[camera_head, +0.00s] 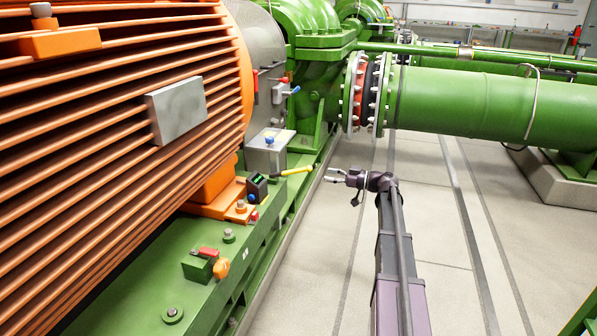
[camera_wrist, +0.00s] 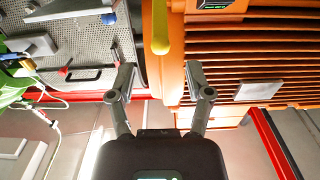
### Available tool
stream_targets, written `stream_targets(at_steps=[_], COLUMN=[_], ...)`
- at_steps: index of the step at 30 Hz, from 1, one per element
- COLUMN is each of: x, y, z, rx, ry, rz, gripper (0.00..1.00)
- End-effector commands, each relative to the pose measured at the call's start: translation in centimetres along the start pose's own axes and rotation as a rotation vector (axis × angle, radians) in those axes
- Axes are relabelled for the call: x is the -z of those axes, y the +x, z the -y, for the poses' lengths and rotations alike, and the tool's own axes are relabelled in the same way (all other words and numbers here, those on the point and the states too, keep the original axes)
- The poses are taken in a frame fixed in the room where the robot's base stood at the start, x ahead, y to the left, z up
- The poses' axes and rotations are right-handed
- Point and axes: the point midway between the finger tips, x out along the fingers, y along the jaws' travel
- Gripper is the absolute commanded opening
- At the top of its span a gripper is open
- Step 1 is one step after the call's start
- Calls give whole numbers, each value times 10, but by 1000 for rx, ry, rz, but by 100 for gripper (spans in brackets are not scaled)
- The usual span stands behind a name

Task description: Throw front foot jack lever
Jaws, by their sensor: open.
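A lever with a yellow handle (camera_head: 297,171) sticks out to the right from a small black box with a green display (camera_head: 257,186) at the foot of the orange motor. I take it for the jack lever. My gripper (camera_head: 331,176) is open and empty, just right of the handle's free end, with a small gap in the head view. In the wrist view the yellow handle (camera_wrist: 160,28) hangs from the top edge, its rounded end between and beyond my two open fingers (camera_wrist: 161,72). It looks untouched by either finger. Part of the display box (camera_wrist: 214,4) shows there too.
The finned orange motor (camera_head: 120,120) fills the left, on a green base frame (camera_head: 150,285). A grey box with a blue knob (camera_head: 268,150) stands behind the lever. Floor (camera_head: 345,235) is clear right.

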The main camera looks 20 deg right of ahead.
Motion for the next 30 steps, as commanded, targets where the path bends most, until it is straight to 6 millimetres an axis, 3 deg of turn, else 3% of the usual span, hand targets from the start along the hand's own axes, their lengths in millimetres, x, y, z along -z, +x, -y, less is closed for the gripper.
stream_targets(at_steps=[18, 24, 30], x=[0, 0, 0], y=[92, 109, 115], z=[0, 0, 0], rx=[1, 0, 0], ry=[0, 0, 0], rz=[0, 0, 0], gripper=[66, 66, 66])
